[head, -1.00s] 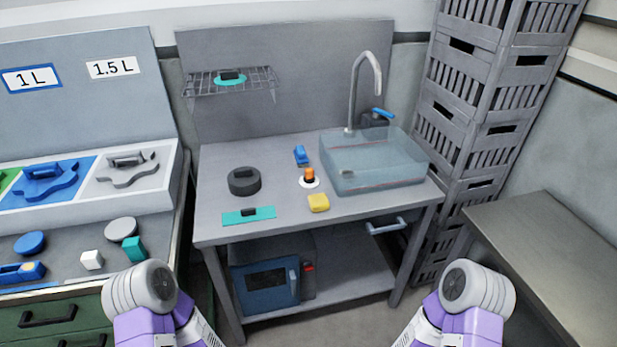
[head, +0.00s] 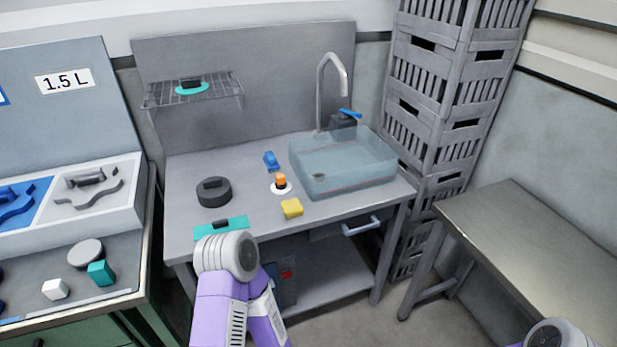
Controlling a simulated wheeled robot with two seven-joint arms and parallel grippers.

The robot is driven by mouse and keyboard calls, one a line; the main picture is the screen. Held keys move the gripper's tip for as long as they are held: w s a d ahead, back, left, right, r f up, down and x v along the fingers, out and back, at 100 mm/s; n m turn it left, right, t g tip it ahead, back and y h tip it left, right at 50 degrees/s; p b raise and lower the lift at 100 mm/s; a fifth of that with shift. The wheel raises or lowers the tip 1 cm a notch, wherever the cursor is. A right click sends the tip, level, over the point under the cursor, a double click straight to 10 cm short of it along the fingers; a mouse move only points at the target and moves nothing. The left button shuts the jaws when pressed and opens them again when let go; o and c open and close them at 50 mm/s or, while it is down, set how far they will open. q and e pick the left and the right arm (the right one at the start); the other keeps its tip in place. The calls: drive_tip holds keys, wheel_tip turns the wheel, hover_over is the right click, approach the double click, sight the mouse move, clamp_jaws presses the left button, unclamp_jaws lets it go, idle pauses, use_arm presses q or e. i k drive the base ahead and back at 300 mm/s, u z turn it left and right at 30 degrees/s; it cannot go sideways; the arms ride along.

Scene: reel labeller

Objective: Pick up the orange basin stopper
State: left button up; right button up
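The orange basin stopper (head: 281,180) is a small orange knob on a white round base (head: 281,189). It stands upright on the grey sink table (head: 345,205), just left of the clear bluish basin (head: 345,170). My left arm reaches up from the bottom of the head view, in front of the table's front edge. My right arm shows only at the bottom right corner. Neither gripper's fingers can be seen.
Around the stopper are a blue item (head: 271,160), a yellow block (head: 292,208), a dark round pot (head: 214,192) and a teal flat piece (head: 221,227). A faucet (head: 322,95) rises behind the basin. Grey crates (head: 440,130) stand right; a bench (head: 540,235) is nearer.

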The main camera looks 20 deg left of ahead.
sight(280, 184)
drive_tip(key=i, duration=0.15)
drive_tip(key=u, duration=1)
